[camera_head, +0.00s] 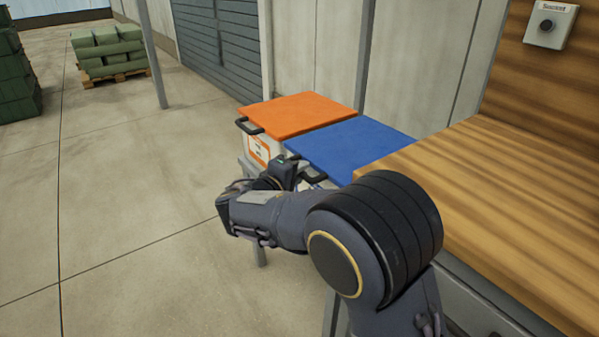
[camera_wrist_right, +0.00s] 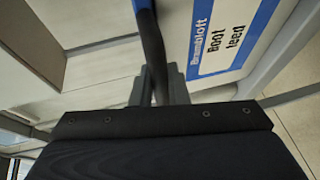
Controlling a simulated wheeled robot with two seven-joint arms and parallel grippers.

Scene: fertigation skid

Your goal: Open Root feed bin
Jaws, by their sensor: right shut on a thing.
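The Root feed bin has a blue lid (camera_head: 345,147) that lies flat and looks closed. In the head view the gripper (camera_head: 289,174) is at the lid's front edge, partly hidden by my arm. My left gripper is not seen.
A bin with an orange lid (camera_head: 297,114) and black handle stands left of the blue lid. A wooden worktop (camera_head: 500,180) lies close on the right. A grey post (camera_head: 152,60) and pallet stacks (camera_head: 110,50) stand far back left. The floor at left is clear.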

